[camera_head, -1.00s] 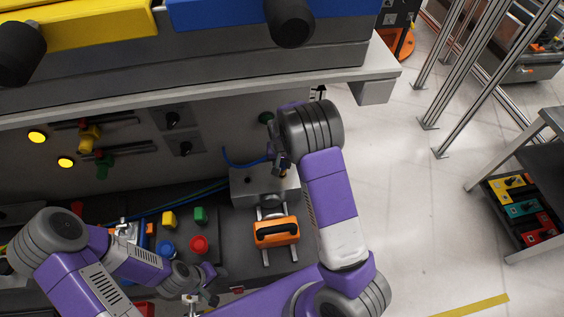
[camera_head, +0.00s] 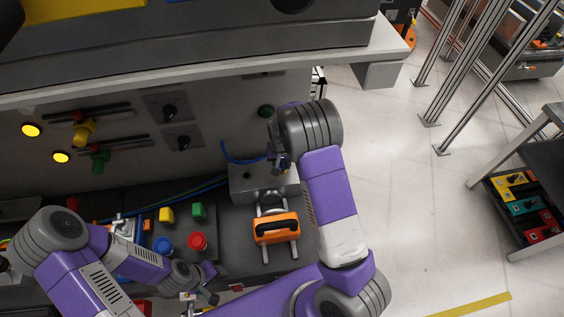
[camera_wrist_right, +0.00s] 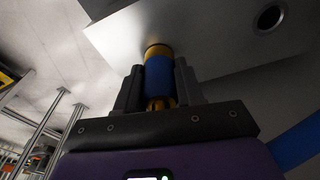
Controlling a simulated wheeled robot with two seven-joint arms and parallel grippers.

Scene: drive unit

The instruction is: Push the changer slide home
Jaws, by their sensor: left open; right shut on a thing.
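The changer slide appears to be the orange block (camera_head: 277,230) with a black handle, on two pale rails in front of a grey box (camera_head: 250,182). A gap with a round metal part shows between block and box. My right gripper (camera_head: 282,166) is at the box's top right, above and behind the orange block. In the right wrist view my right gripper (camera_wrist_right: 159,88) is shut on a blue cylinder (camera_wrist_right: 159,78) with yellow ends, its far end close to a grey face; contact is unclear. My left gripper (camera_head: 208,285) is open, low and left of the orange block.
A blue hose (camera_head: 238,158) curves to the box. A grey overhanging counter (camera_head: 200,75) is above.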

